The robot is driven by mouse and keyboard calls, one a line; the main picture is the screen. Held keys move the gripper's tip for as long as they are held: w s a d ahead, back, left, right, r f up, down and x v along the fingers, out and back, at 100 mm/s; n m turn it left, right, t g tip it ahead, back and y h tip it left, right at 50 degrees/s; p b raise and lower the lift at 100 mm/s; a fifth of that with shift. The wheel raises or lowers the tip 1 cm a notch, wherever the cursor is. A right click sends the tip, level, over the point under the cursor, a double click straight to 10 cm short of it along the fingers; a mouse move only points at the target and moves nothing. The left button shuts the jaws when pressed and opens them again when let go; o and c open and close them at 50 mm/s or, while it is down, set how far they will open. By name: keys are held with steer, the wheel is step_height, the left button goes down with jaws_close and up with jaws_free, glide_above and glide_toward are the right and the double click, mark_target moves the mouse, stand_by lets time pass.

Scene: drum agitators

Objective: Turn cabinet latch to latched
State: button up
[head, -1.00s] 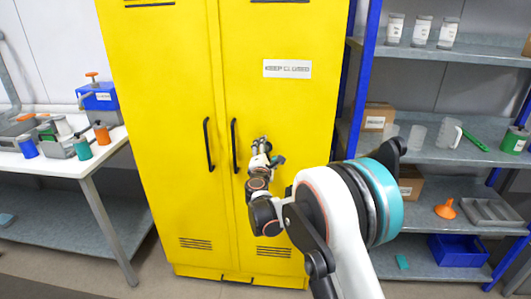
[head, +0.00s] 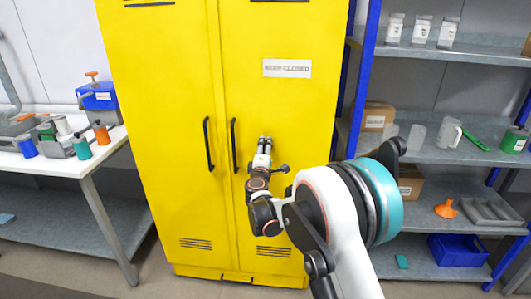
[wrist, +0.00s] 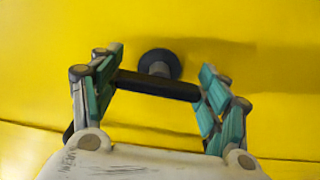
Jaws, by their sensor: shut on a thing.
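The yellow cabinet (head: 170,120) stands upright with both doors closed. Its latch (wrist: 158,86) shows in the wrist view as a black bar in front of a round dark hub on the yellow door. My gripper (wrist: 160,84) is shut on the latch, with a teal finger pad at each end of the bar. In the head view my gripper (head: 265,141) is at the right door, right of the door handles, and hides the latch. The bar lies nearly level across the wrist picture.
Two black vertical door handles (head: 208,144) stand left of my gripper. A "KEEP CLOSED" label (head: 287,68) is above it. A shelf rack (head: 455,157) with jars and boxes is at the right. A workbench (head: 62,165) with bottles is at the left.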

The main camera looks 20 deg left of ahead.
steer(key=o, duration=1.1)
steer(key=v, duration=1.2)
steer(key=shift+f, duration=0.1)
